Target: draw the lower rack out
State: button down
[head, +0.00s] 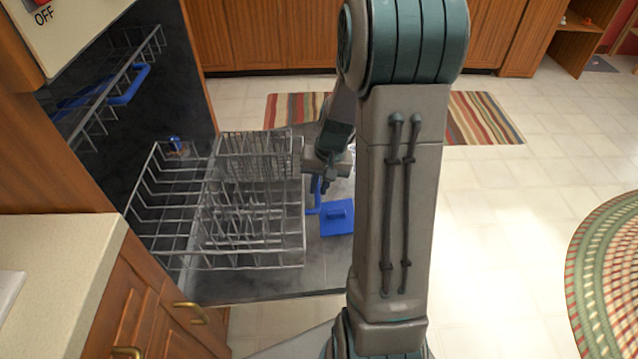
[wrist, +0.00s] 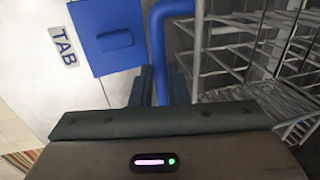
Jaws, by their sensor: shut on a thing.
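The lower rack (head: 200,262) is a grey wire rack with a small wire basket (head: 262,142) in it. It sits in the dishwasher's open front and extends over the lowered door (head: 262,289). A blue handle (head: 312,211) is at its front side; in the wrist view the blue handle (wrist: 158,45) runs down between my fingers, beside the rack wires (wrist: 245,50). My gripper (head: 325,184) is at this handle and shut on it. In the wrist view my gripper (wrist: 160,84) shows dark fingers on both sides of the handle. The exact contact is partly hidden.
A blue detergent lid (head: 337,217) lies on the door, next to a "TAB" label (wrist: 63,46). The upper rack (head: 100,98) with its blue handle is inside. A counter (head: 55,265) stands at the left. Tiled floor is open to the right, with a striped rug (head: 480,120).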

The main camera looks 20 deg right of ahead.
jog(key=c, duration=1.7)
grip_release()
jog(key=shift+d+r, duration=0.1)
notch_tip(320, 180, up, 13)
jog(key=s+d+p, duration=0.1)
jog(key=d+p, duration=0.1)
jog(key=p, duration=0.1)
jog(key=shift+d+r, duration=0.2)
jog(key=shift+d, duration=0.05)
jog(key=s+a+r+n+t+h+p, duration=0.1)
jog(key=s+a+r+n+p, duration=0.1)
jog(key=s+a+r+p, duration=0.4)
jog(key=s+a+r+n+t+h+p, duration=0.1)
jog(key=s+a+r+p, duration=0.5)
jog(key=r, duration=0.7)
jog(key=s+n+p, duration=0.1)
jog(key=s+p, duration=0.1)
jog(key=p, duration=0.1)
jog(key=shift+s+r, duration=0.4)
